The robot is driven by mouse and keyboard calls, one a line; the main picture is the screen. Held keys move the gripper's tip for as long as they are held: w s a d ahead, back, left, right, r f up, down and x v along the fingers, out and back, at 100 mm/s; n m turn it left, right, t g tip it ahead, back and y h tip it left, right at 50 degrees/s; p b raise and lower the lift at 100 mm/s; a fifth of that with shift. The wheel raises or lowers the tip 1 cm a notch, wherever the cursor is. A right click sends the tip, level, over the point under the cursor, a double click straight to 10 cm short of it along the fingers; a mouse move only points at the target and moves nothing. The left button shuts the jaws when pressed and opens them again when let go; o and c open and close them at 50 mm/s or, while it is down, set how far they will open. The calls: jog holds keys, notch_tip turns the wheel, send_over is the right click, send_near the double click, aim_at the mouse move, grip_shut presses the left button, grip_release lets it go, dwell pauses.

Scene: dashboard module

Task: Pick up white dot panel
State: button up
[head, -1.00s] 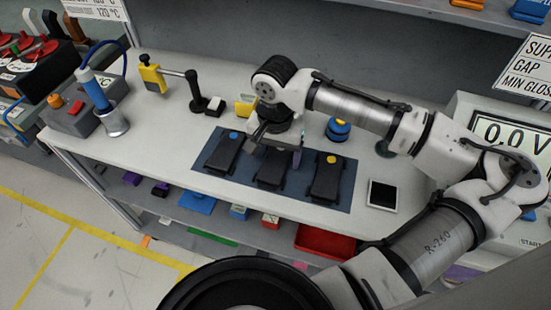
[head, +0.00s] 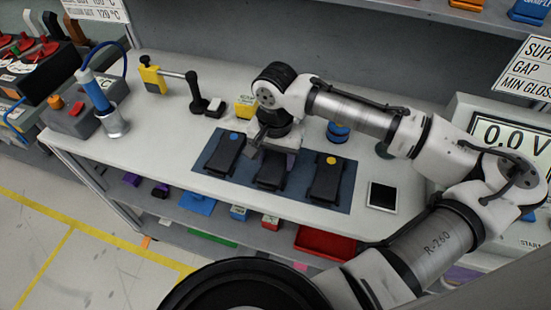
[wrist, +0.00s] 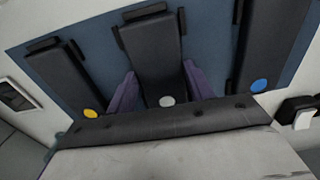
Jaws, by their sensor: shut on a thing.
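The white dot panel (wrist: 155,62) is a dark, long panel with a white dot at its near end. It is the middle one of three on a blue mat (wrist: 206,30). In the wrist view the purple fingers of my gripper (wrist: 162,92) stand on both sides of it, near the dot, shut on it. In the head view my gripper (head: 277,150) covers the far part of this panel (head: 271,176) and hides its dot. I cannot tell whether the panel is clear of the mat.
The blue dot panel (head: 224,155) lies to the left and the yellow dot panel (head: 327,179) to the right, both close by. A white-framed tablet (head: 382,196) lies right of the mat.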

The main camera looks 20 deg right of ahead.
aim_at(276, 163)
notch_tip(276, 163, up, 20)
jog(key=b, duration=0.2)
